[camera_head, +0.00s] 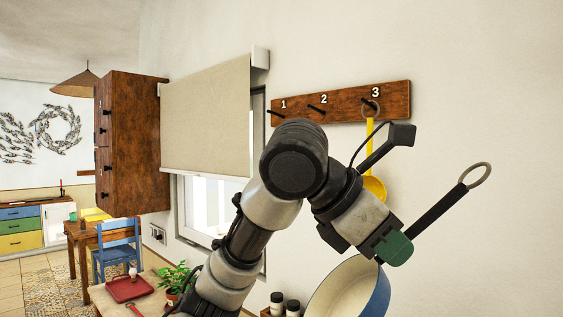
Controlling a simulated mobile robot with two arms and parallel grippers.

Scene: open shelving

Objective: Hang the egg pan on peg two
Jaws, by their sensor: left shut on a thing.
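The egg pan (375,292) is blue outside and cream inside, at the lower right, with its lower part cut off by the picture edge. Its black handle (437,208) rises to the upper right and ends in a hanging ring. My left gripper (394,248) is shut on the handle near the pan, below and right of the rack. The wooden peg rack (343,101) is on the wall. Peg two (317,109), under the number 2, is bare. My right gripper is not in view.
Peg one (276,113) is bare. A yellow ladle (374,187) hangs from peg three, partly behind my arm. A blind (206,118) and wooden cabinet (134,145) are left of the rack. A plant (174,278), red tray (128,289) and jars (277,303) are below.

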